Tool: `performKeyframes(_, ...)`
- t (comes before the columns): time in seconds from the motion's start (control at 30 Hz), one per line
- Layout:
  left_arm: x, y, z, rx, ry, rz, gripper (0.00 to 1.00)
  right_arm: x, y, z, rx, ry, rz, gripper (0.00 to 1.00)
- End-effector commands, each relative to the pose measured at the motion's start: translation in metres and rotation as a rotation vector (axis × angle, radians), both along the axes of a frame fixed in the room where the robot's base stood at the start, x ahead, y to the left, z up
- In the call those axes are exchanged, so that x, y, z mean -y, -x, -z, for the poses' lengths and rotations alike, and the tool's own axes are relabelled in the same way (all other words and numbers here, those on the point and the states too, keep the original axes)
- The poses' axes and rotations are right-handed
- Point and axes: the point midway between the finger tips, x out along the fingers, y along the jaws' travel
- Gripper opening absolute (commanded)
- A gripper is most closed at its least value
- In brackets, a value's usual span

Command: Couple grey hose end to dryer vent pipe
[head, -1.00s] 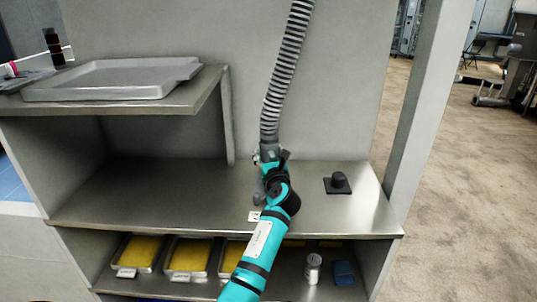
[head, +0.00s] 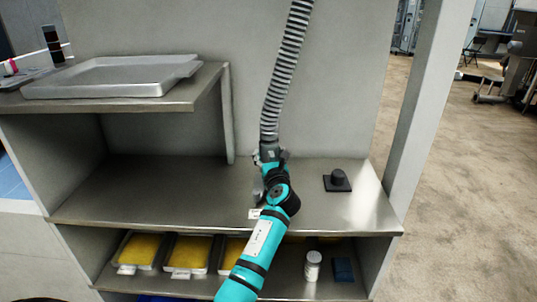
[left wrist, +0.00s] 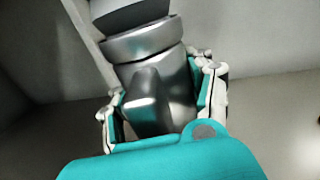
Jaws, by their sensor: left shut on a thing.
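The grey ribbed hose (head: 282,80) hangs down from the top of the head view in front of the back wall. Its smooth grey end (left wrist: 150,95) sits between the fingers of my left gripper (head: 270,155), which is shut on it above the steel counter. The left wrist view shows a finger on each side of the hose end. A short dark round stub on a square base (head: 337,180), which looks like the vent pipe, stands on the counter to the right, apart from the hose end. The hose end's lower opening is hidden. My right gripper is not in view.
The steel counter (head: 140,195) is clear on its left. A grey tray (head: 110,88) lies on the raised shelf at left. Below are pans with yellow contents (head: 188,253), a white can (head: 313,266) and a blue item (head: 343,270). A pale post (head: 420,110) stands at right.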

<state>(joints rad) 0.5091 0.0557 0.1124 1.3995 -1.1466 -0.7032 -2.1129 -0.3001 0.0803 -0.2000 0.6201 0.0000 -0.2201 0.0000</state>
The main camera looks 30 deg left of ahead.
Motion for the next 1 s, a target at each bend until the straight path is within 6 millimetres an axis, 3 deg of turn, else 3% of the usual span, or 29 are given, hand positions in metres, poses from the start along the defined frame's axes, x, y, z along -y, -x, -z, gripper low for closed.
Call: performKeyframes(1.0, 0.000, 0.000, 0.016, 0.004, -0.002, 0.000, 0.00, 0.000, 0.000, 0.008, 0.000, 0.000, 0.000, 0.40)
